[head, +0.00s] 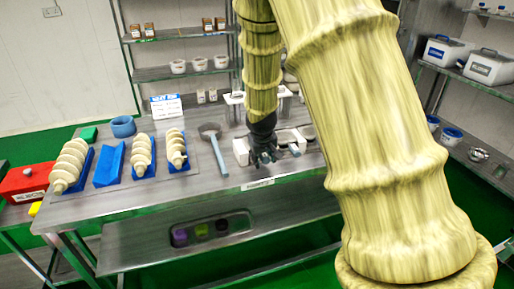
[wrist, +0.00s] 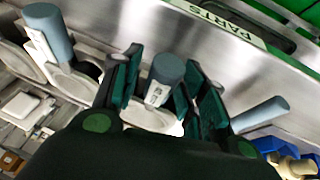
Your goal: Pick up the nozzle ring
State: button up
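My gripper (wrist: 165,85) points down over the metal table, its two dark green fingers apart. Between them stands a grey-blue cylindrical handle (wrist: 168,70) with a small white label, too blurred to read. The handle rises from a pale rounded part (wrist: 150,118), probably the nozzle ring; my gripper hides much of it. I see no clear grip on the handle. In the head view my gripper (head: 265,158) is at the table's right part, beside white parts and a grey-blue handle (head: 294,150).
A similar handled part (wrist: 55,45) stands left in the wrist view. A grey ring with a long handle (head: 218,158) lies left of my gripper in the head view. A shelf is below.

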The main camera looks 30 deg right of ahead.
grip_shut()
